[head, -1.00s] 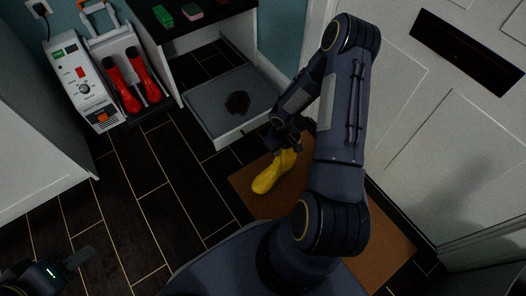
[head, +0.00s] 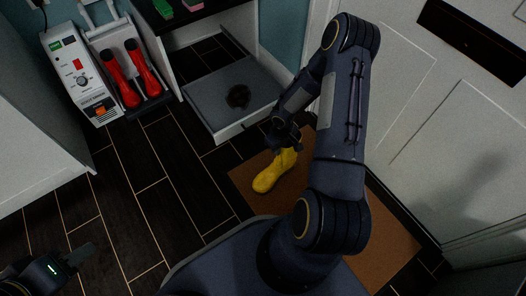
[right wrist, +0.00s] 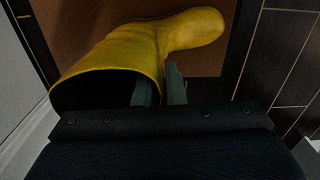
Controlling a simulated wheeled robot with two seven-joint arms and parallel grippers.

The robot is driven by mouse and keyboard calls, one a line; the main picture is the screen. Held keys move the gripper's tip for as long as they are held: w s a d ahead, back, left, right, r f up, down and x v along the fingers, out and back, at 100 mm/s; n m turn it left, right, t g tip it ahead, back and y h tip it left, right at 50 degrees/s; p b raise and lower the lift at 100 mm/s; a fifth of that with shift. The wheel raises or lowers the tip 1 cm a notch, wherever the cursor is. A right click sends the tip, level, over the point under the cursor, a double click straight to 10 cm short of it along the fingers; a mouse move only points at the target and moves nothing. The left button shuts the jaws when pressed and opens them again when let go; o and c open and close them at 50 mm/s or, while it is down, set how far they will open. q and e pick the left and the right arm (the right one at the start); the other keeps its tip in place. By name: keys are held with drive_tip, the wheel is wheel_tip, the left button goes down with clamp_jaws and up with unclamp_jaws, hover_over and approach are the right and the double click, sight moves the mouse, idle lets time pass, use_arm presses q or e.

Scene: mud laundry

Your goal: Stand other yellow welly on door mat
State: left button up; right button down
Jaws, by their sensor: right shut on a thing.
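I cannot tell whether the sole touches the mat. My left gripper (head: 78,259) is at the lower left, apart from everything; its jaw state is unclear. My arm hides part of the mat.
A white door (head: 440,130) bounds the right. Dark floor at left is clear.

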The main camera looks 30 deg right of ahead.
drive_tip(key=shift+d, duration=0.1)
drive_tip(key=shift+s+d+p, duration=0.3)
drive_tip(key=shift+d, duration=0.65)
drive_tip(key=shift+s+d+p, duration=0.35)
drive_tip(key=shift+d, duration=0.55)
drive_tip(key=shift+s+d+p, duration=0.3)
drive_tip(key=shift+d, duration=0.65)
drive_tip(key=shift+f, duration=0.2)
drive_tip(key=shift+s+a+f+b, duration=0.15)
drive_tip(key=shift+s+f+b, duration=0.1)
drive_tip(key=shift+b, duration=0.3)
drive_tip(key=shift+f, duration=0.15)
drive_tip(key=shift+f+b, duration=0.5)
drive_tip(key=shift+b, duration=0.1)
